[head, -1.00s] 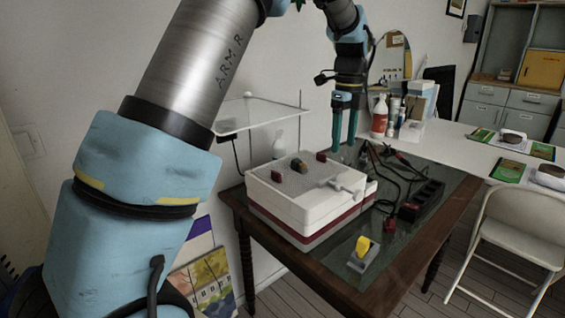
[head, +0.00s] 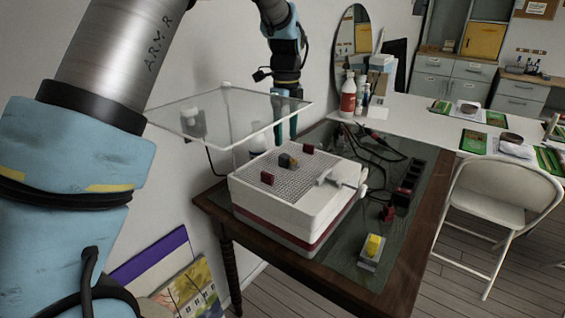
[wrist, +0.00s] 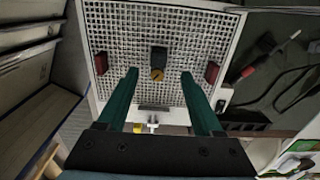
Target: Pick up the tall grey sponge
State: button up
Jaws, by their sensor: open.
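A dark grey block (head: 288,160) with a yellow-orange part stands on the white grid top of a box (head: 300,207). It is the likeliest match for the tall grey sponge, but I cannot be sure. In the wrist view the block (wrist: 158,55) is between and just beyond my fingertips, its orange end facing me. My gripper (head: 286,139) is open and empty, pointing down above the back of the grid; in the wrist view my gripper (wrist: 160,74) has both teal fingers apart. A flat grey bar (wrist: 153,107) also shows between the fingers.
Red pieces (head: 267,178) and (head: 308,148) stand on either side of the block. A clear panel (head: 230,115) rises behind the box at left. A yellow-topped grey item (head: 373,250), black power strip (head: 407,188) and cables lie right of the box on the table.

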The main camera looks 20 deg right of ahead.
aim_at(286, 156)
jog(key=shift+s+a+f+p, duration=0.1)
jog(key=shift+f+p, duration=0.4)
jog(key=shift+f, duration=1)
jog(key=shift+s+f+p, duration=0.1)
jog(key=shift+f+p, duration=0.4)
jog(key=shift+f, duration=1)
jog(key=shift+c, duration=0.4)
grip_shut()
